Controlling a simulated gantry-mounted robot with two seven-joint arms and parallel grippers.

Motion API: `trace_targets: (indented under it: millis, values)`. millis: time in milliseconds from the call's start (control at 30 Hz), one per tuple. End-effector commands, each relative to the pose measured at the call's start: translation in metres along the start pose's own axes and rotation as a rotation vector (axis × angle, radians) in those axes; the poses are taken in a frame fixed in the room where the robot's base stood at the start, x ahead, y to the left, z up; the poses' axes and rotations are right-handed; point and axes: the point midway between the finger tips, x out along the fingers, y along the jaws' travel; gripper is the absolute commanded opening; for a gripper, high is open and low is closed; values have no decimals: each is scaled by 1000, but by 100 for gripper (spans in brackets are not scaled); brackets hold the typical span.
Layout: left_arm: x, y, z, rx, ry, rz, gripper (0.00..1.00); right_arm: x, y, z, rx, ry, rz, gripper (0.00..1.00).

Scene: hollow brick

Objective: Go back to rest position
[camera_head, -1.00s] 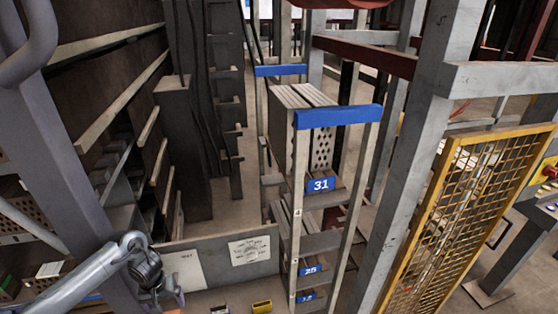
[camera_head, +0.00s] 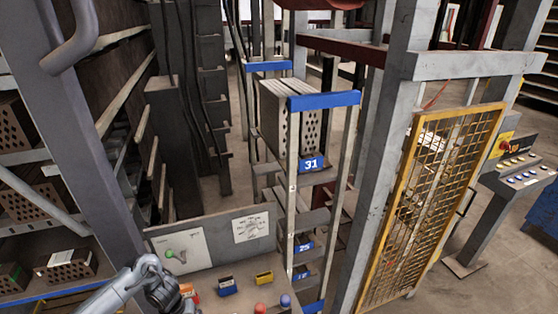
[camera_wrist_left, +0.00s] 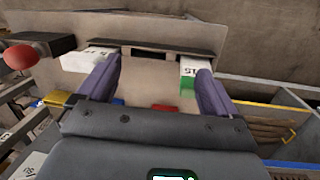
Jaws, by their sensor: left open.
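My left arm comes in from the lower left of the head view, its wrist and gripper (camera_head: 168,296) at the bottom edge in front of a control panel (camera_head: 205,238). In the left wrist view the two purple fingers of the left gripper (camera_wrist_left: 152,78) are wide apart, with nothing held between them. A red part (camera_wrist_left: 165,107) shows beyond and below the fingertips. White labelled parts (camera_wrist_left: 188,72) appear close to each fingertip; whether they touch cannot be told. My right gripper is not in view.
The panel has a green knob (camera_head: 169,254), a blue switch (camera_head: 228,286), a yellow switch (camera_head: 264,278) and a red button (camera_head: 260,308). A rack with blue labels (camera_head: 312,165) holds hollow bricks (camera_head: 290,112). A yellow mesh gate (camera_head: 432,205) stands right; brick shelves (camera_head: 40,212) stand left.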

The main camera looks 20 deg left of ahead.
Motion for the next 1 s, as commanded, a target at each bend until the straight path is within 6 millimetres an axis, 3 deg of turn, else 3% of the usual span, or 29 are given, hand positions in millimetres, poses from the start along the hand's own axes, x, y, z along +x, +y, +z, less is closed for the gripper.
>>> trace_targets:
  millis: [433,600,767,867,1000]
  values:
    - [38,138,76,138,-127,163,93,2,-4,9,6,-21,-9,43]
    - [58,142,80,343,45,192,93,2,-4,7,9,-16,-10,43]
    - [62,146,87,528,225,183,93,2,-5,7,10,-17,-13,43]
    - [57,142,94,642,350,142,93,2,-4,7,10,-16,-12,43]
    - [34,120,109,789,509,8,93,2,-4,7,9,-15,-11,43]
